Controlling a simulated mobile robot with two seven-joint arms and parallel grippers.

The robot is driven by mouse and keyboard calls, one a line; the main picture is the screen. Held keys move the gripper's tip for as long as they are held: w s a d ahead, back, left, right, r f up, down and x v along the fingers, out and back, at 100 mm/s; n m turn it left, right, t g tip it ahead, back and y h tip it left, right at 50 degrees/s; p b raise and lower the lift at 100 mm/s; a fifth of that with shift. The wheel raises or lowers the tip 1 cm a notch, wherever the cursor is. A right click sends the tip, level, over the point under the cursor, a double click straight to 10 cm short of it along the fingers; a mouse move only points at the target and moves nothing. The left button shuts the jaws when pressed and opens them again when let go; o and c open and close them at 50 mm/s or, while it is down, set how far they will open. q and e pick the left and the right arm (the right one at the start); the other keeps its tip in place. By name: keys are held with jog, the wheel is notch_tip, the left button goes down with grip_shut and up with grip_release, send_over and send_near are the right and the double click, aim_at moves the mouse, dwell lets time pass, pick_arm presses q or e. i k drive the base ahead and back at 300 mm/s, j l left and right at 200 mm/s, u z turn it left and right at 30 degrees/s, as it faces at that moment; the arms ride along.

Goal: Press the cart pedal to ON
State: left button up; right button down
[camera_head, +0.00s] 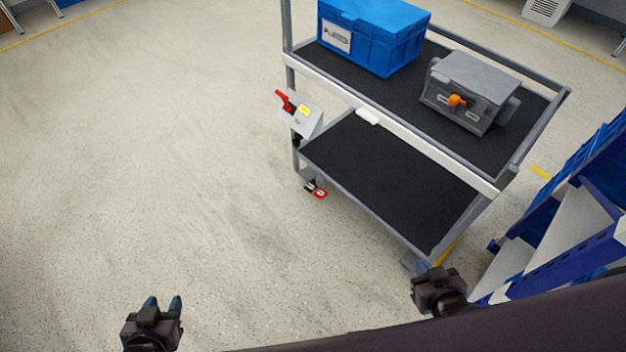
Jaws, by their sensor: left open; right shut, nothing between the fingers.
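A two-shelf cart with black shelf mats (390,178) and grey rails stands in the upper right half of the head view. A small red pedal (320,194) sits low by the cart's near left wheel, close to the floor. Whether it is up or down is too small to tell. My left gripper (163,303) is open and empty over bare floor at the bottom left, well apart from the cart. My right gripper (424,270) is near the cart's front lower corner, shut and empty. I cannot tell whether it touches the cart.
A grey box with a red lever (284,101) is on the cart's left post. The top shelf holds a blue crate (400,45) and a grey machine with an orange knob (457,101). A blue rack (560,255) stands at the right. The floor at left (140,150) is clear.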

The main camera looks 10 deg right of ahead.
aim_at(314, 189)
jog(key=i+j+z, duration=0.15)
jog(key=i+j, duration=1.1)
